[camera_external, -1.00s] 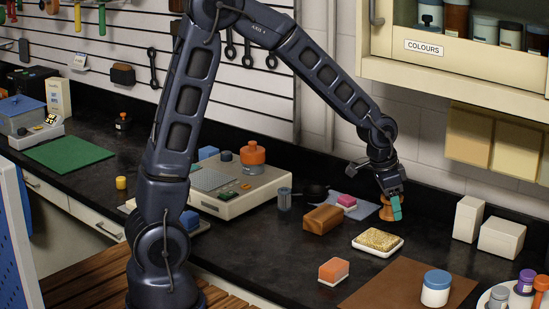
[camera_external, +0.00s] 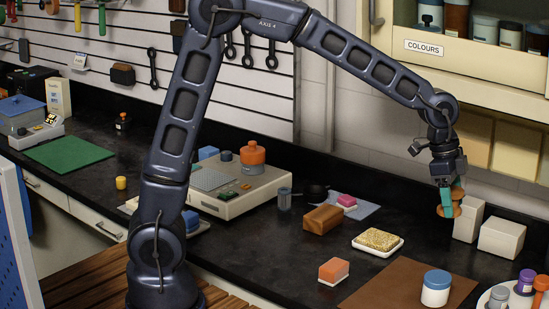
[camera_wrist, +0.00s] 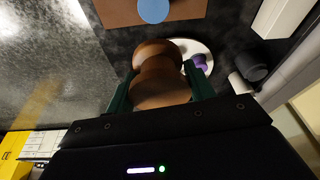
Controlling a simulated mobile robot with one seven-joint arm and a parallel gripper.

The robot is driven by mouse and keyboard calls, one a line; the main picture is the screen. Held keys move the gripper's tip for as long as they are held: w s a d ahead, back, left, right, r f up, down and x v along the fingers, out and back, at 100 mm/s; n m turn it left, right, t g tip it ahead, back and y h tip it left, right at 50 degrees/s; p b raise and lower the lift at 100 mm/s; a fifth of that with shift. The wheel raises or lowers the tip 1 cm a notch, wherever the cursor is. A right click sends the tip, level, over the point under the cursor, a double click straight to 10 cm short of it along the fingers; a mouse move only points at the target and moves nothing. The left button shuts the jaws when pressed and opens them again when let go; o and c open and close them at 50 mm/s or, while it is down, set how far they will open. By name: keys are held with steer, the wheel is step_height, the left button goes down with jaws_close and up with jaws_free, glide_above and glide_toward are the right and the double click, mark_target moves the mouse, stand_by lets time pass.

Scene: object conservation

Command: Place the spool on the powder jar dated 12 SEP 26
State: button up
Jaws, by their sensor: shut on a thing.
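My gripper (camera_external: 447,198) is shut on the brown wooden spool (camera_external: 453,210) and holds it up in the air above the counter, in front of the white boxes. In the wrist view the spool (camera_wrist: 160,70) sits between the two green fingers of my gripper (camera_wrist: 160,82). A white jar with a blue lid (camera_external: 436,288) stands on a brown mat. More jars (camera_external: 484,28) stand in the wall cabinet. No date on any jar is readable.
Two white boxes (camera_external: 502,239) stand behind the spool. A yellow sponge on a dish (camera_external: 378,240), a brown block (camera_external: 323,219) and an orange block (camera_external: 334,270) lie on the counter. The brown mat (camera_external: 385,285) has free room.

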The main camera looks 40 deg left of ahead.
mark_target(444, 278)
step_height(444, 278, down, 17)
stand_by(0.6)
steer(key=shift+f, duration=0.15)
steer(key=o, duration=1)
steer(key=v, duration=1.2)
steer(key=shift+a, duration=0.1)
